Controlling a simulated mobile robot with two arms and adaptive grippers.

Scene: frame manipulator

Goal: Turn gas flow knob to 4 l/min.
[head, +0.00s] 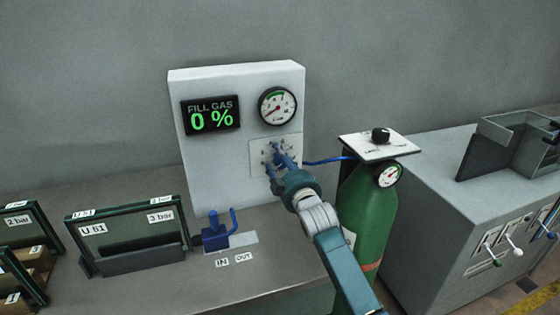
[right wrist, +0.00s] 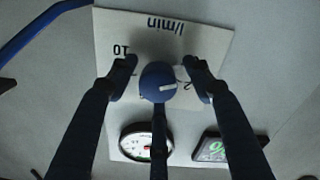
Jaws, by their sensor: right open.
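The gas flow knob (right wrist: 150,82) is a round blue knob with a white mark in the right wrist view. It sits on a white dial plate (right wrist: 205,35) marked "l/min", with a 10 and a 2 legible and other digits hidden. My right gripper (right wrist: 160,72) is open, its fingers on either side of the knob with visible gaps. A middle dark finger comes up below the knob. In the head view my right gripper (head: 279,156) is at the plate (head: 256,157) on the white panel and hides the knob. My left gripper is not in view.
The panel carries a display (head: 211,115) reading "FILL GAS 0 %" and a round gauge (head: 277,106). A green gas cylinder (head: 376,220) with a knob-topped plate (head: 380,148) stands right of my arm. A blue valve (head: 215,237) and framed holders (head: 130,232) are on the bench.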

